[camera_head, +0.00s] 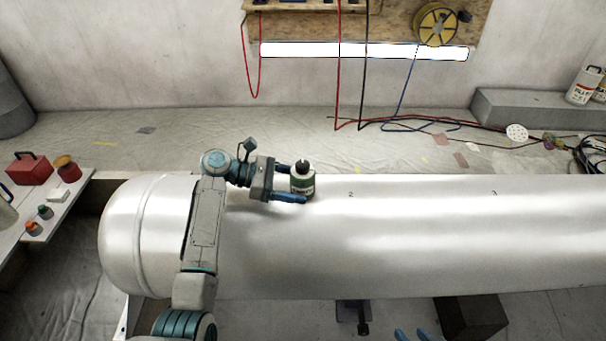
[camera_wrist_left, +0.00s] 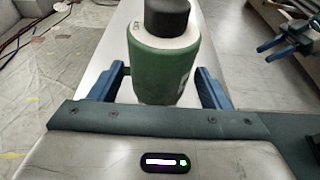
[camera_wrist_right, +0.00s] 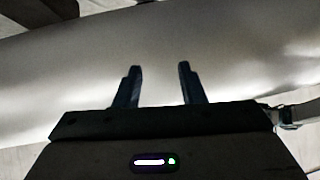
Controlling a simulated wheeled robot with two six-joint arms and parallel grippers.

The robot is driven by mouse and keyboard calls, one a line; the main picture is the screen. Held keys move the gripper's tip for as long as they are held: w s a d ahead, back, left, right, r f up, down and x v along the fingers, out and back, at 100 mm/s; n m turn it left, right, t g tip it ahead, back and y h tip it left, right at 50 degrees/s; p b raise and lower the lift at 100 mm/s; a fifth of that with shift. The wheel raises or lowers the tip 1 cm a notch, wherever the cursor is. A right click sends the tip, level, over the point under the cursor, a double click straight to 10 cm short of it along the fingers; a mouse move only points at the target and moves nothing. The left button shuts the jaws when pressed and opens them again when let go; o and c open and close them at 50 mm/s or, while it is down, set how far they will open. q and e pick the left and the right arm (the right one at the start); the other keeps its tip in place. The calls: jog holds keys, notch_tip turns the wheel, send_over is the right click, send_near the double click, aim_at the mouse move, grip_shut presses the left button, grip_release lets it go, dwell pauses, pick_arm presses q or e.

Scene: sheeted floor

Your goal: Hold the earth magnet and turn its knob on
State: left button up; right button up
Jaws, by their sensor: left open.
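The earth magnet (camera_head: 302,184) is a short green cylinder with a pale top and a black knob (camera_head: 302,166). It stands upright on the silver tank (camera_head: 430,225). My left gripper (camera_head: 289,183) is open, with its blue fingers on either side of the magnet. In the left wrist view the magnet's green body (camera_wrist_left: 160,75) sits between the fingertips, under the black knob (camera_wrist_left: 167,18). My right gripper (camera_wrist_right: 158,85) is open and empty, facing the tank's side. Only its blue fingertips (camera_head: 412,335) show at the bottom of the head view.
A white side table (camera_head: 62,212) at left holds a red box (camera_head: 30,168) and small items. Cables and hoses lie on the sheeted floor (camera_head: 230,130) behind the tank. A dark block (camera_head: 470,318) is at the tank's front. The tank top right of the magnet is clear.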

pick_arm(q)
jog(key=shift+d+f, duration=0.15)
jog(key=shift+d, duration=0.35)
pick_arm(e)
jog(key=shift+s+d+g, duration=0.1)
jog(key=shift+s+g, duration=0.2)
jog(key=shift+g, duration=0.1)
pick_arm(q)
jog(key=shift+c, duration=0.4)
